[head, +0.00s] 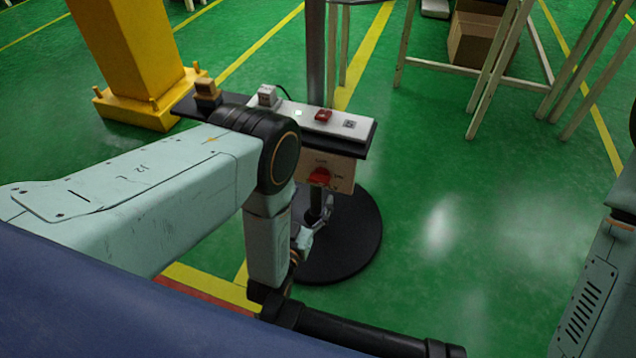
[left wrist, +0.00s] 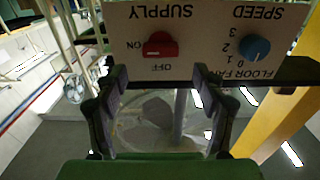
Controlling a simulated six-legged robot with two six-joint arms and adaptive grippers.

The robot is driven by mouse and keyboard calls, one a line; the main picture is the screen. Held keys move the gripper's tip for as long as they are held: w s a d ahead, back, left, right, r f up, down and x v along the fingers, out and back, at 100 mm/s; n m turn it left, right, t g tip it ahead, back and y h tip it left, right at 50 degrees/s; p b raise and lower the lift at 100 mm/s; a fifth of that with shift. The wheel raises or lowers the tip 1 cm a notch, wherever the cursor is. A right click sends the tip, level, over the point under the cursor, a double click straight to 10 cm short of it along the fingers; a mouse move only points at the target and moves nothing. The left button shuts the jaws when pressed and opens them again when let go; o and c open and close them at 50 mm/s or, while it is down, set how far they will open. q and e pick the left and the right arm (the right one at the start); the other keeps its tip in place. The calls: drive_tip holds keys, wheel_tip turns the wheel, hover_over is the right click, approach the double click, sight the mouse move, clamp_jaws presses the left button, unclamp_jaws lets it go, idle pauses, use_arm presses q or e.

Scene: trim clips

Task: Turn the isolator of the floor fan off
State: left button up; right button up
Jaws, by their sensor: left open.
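The isolator is a red knob (head: 320,176) on the pale front plate (head: 342,178) below a dark shelf on a stand. In the left wrist view the red knob (left wrist: 160,45) shows upside down under "SUPPLY". Its bar lies level, toward "ON"; "OFF" is a quarter turn away. A blue "SPEED" knob (left wrist: 254,48) sits beside it on the plate marked "FLOOR FAN"; the arm hides it in the head view. Contact cannot be told. My right gripper is out of view.
On the shelf are a white strip with a red switch (head: 323,116), a pale plug block (head: 268,96) and a brown block (head: 206,92). A yellow column (head: 130,50) stands at left, wooden frames (head: 470,72) at back right.

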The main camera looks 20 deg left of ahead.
sight(318, 181)
use_arm(q)
drive_tip(key=w+b, duration=0.1)
drive_tip(key=w, duration=0.3)
drive_tip(key=shift+w+f+b, duration=0.1)
drive_tip(key=shift+f+b, duration=0.1)
drive_tip(key=shift+b, duration=0.1)
drive_tip(key=shift+w, duration=0.75)
drive_tip(key=shift+r, duration=0.1)
drive_tip(key=shift+c, duration=0.2)
drive_tip(key=c, duration=1.1)
